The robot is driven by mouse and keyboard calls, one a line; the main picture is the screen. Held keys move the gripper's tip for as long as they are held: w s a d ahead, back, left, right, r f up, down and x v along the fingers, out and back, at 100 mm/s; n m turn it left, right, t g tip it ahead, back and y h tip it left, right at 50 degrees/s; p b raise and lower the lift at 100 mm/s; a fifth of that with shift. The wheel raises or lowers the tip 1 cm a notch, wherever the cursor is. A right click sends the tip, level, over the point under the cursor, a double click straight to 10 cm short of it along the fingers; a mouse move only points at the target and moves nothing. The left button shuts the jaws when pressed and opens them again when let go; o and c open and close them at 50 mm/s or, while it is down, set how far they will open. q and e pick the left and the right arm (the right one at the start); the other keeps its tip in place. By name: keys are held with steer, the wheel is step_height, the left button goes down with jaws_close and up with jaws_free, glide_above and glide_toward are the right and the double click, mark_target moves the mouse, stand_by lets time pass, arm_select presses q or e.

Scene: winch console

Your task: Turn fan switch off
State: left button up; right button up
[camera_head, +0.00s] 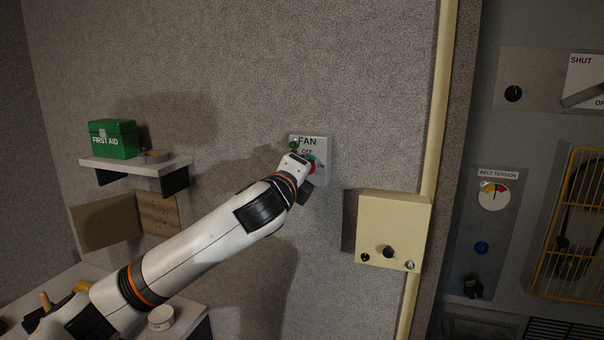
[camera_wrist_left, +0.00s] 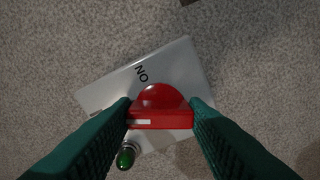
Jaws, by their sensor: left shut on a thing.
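The fan switch is a pale plate (camera_head: 323,147) on the wall, marked FAN and OFF in the head view. Its red knob (camera_wrist_left: 160,108) shows in the left wrist view, with a white mark on its bar. The plate (camera_wrist_left: 185,68) there looks rotated, with the word ON above the knob. A green lamp (camera_wrist_left: 126,156) sits at the plate's edge. My left gripper (camera_wrist_left: 160,116) is shut on the knob's bar, one green finger on each side. In the head view my left gripper (camera_head: 309,164) covers most of the knob. My right gripper is not in view.
A cream box (camera_head: 393,232) with knobs sticks out from the wall at the right, beside a cream vertical pipe (camera_head: 436,120). A shelf (camera_head: 130,165) with a green first aid box (camera_head: 113,139) is at the left. The wall around the switch is mostly bare.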

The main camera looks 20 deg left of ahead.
arm_select(q)
steer(key=n, duration=0.4)
steer(key=shift+n+b, duration=0.3)
steer(key=shift+n, duration=0.1)
stand_by(0.5)
steer(key=o, duration=1)
steer(key=s+b, duration=0.1)
steer(key=s, duration=0.3)
steer(key=s+b, duration=0.2)
steer(key=s, duration=0.2)
steer(key=s+b, duration=0.1)
steer(key=s, duration=0.3)
steer(key=shift+a, duration=0.25)
